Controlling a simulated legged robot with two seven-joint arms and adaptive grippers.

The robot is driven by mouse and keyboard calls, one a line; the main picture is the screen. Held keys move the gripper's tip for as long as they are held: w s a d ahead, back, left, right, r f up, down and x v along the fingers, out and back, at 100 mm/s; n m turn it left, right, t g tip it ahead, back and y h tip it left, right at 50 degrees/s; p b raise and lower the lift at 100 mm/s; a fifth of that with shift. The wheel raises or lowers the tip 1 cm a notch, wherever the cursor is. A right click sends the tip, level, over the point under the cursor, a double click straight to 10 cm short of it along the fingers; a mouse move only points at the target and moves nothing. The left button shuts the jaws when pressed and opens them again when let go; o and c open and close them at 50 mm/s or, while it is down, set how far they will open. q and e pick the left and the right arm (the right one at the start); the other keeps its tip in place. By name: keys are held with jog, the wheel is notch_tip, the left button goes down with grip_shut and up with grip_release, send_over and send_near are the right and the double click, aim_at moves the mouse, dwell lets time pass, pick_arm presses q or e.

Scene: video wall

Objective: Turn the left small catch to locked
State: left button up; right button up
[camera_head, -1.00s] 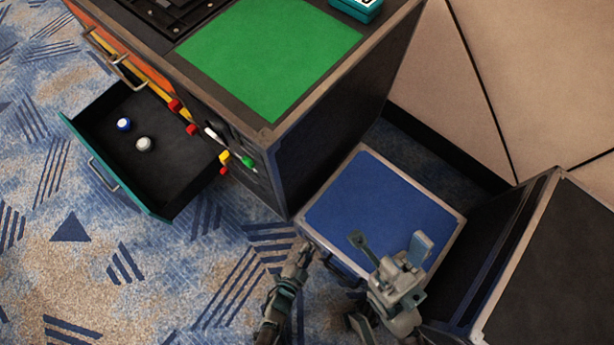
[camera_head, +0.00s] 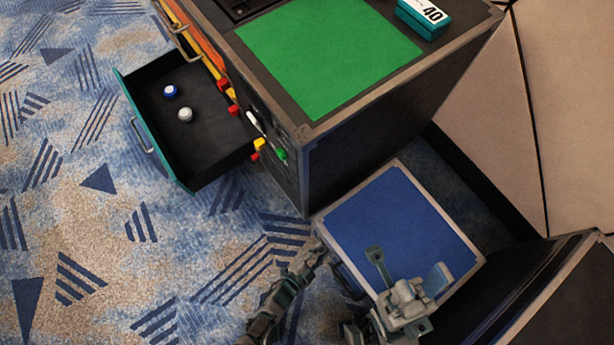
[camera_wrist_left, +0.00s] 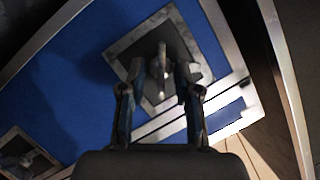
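In the left wrist view a small metal catch (camera_wrist_left: 162,58) with an upright wing sits in a square recessed plate (camera_wrist_left: 121,45) on a blue case face. My left gripper (camera_wrist_left: 161,75) is open, with its fingers on either side of the wing and gaps visible. In the head view my left gripper (camera_head: 319,252) is at the near left edge of the blue-topped case (camera_head: 395,222); the catch is hidden there. My right gripper (camera_head: 408,270) is open and empty over the case's near side. A second catch (camera_wrist_left: 18,158) shows at the lower left of the wrist view.
A dark cabinet with a green top (camera_head: 325,55) stands behind, with an open drawer (camera_head: 205,140) holding two small round things. A teal box (camera_head: 422,18) sits on top. A dark case (camera_head: 560,290) stands at the right. Carpet at the left is clear.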

pick_arm(q)
jog(key=v, duration=1.1)
jog(key=shift+s+a, duration=0.25)
jog(key=shift+s, duration=0.05)
jog(key=shift+r, duration=0.1)
